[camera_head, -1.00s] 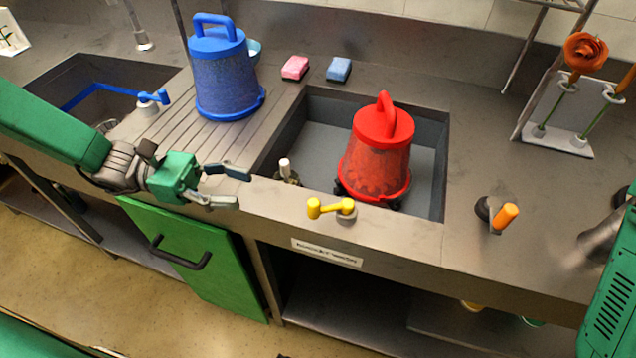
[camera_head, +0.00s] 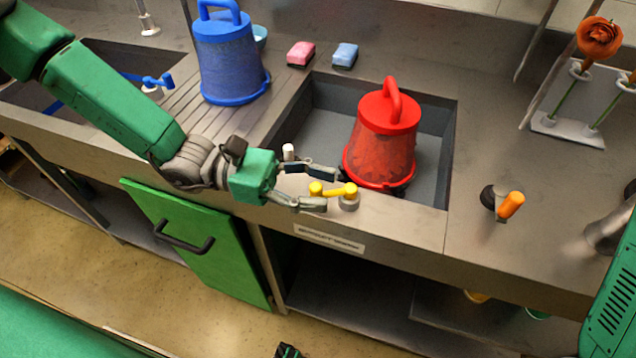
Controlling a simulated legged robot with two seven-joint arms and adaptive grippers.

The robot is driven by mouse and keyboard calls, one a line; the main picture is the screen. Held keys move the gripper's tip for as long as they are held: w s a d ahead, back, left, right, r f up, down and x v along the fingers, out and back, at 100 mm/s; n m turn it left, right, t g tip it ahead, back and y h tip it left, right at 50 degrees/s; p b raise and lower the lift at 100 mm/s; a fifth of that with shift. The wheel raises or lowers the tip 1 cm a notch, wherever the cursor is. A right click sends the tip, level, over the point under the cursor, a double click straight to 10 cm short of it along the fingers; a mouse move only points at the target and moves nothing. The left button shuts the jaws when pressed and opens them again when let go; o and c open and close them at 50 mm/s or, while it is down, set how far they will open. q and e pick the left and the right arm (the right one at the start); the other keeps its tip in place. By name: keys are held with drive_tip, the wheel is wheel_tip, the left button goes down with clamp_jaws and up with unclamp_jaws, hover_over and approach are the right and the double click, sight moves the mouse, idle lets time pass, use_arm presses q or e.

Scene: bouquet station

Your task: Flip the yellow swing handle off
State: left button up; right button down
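The yellow swing handle (camera_head: 334,190) sits on a grey round base at the front rim of the right sink. Its lever points left, with a knob at the left end. My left gripper (camera_head: 330,190) is open, one finger behind the handle and the other in front of it near the knob. The knob lies about between the fingertips; I cannot tell whether they touch it.
A red lidded bucket (camera_head: 384,140) stands in the right sink (camera_head: 432,150). A blue bucket (camera_head: 228,62) stands on the drainboard. An orange-handled lever (camera_head: 510,205) is on the counter to the right. Pink (camera_head: 301,53) and blue (camera_head: 345,54) sponges lie behind the sink.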

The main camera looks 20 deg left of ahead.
use_arm(q)
drive_tip(key=shift+a, duration=0.2)
clamp_jaws()
drive_tip(key=shift+w+g, duration=0.1)
drive_tip(key=shift+g, duration=0.2)
drive_tip(key=m+g, duration=0.1)
drive_tip(key=g, duration=0.1)
drive_tip(key=w+m+g, duration=0.1)
drive_tip(key=m+g+b, duration=0.1)
drive_tip(key=g, duration=0.1)
drive_tip(key=shift+w+a+f+m+g+y, duration=0.1)
drive_tip(key=shift+w+a+m+g+y, duration=0.2)
drive_tip(key=shift+w+m, duration=0.1)
drive_tip(key=shift+w+m+g+y+b, duration=0.35)
drive_tip(key=shift+m+g, duration=0.4)
drive_tip(key=shift+g, duration=0.3)
drive_tip(key=shift+w+m+g+y+b, duration=0.2)
drive_tip(key=shift+m+g+y, duration=0.25)
drive_tip(key=shift+m+g, duration=0.45)
drive_tip(key=shift+g, duration=0.25)
drive_tip(key=shift+c, duration=0.9)
unclamp_jaws()
drive_tip(key=shift+w, duration=0.1)
drive_tip(key=shift+o, duration=0.9)
drive_tip(key=shift+a, duration=0.2)
